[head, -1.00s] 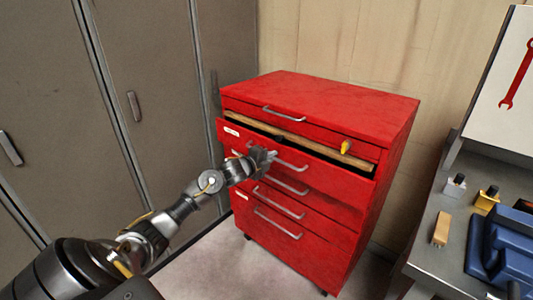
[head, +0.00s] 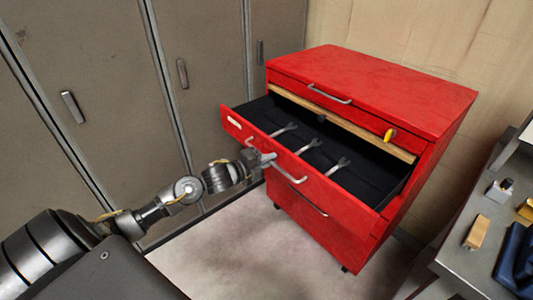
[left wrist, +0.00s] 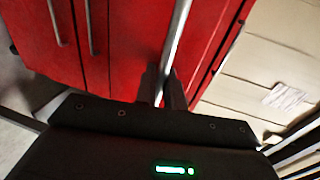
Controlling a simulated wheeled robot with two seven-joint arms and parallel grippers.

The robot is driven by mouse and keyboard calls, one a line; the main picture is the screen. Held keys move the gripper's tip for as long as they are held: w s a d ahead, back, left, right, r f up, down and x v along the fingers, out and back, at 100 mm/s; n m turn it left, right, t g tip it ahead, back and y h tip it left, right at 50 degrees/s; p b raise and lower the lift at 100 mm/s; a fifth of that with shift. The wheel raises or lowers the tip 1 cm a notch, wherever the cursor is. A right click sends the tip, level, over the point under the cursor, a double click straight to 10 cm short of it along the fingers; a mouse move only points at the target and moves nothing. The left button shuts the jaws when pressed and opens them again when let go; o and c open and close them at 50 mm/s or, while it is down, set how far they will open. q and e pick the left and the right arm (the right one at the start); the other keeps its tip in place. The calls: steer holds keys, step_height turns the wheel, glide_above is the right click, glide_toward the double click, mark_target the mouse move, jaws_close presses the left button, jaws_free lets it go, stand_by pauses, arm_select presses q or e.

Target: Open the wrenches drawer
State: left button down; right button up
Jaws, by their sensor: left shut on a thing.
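The wrenches drawer (head: 318,186) is the second drawer of the red cabinet (head: 385,85). It stands well out from the cabinet, and several silver wrenches (head: 310,145) lie on its dark floor. My left gripper (head: 268,159) is at the left part of the drawer's silver handle (head: 293,176), shut on it. In the left wrist view the handle bar (left wrist: 177,45) runs between the two fingers of my left gripper (left wrist: 163,84). The right gripper is in neither view.
Grey lockers (head: 95,90) stand at the left. A workbench (head: 475,255) with a wooden block (head: 477,232) and a blue thing (head: 515,258) is at the right. The pale floor (head: 260,260) before the cabinet is clear.

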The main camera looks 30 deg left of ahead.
arm_select(q)
steer(key=shift+s+a, duration=0.1)
steer(key=shift+s, duration=0.15)
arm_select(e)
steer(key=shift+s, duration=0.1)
arm_select(q)
steer(key=c, duration=1.7)
jaws_free()
steer(key=shift+s, duration=0.1)
steer(key=b+v, duration=0.1)
steer(key=v, duration=0.9)
steer(key=shift+s+a+r, duration=0.1)
steer(key=shift+s+a, duration=0.05)
steer(key=shift+s, duration=0.15)
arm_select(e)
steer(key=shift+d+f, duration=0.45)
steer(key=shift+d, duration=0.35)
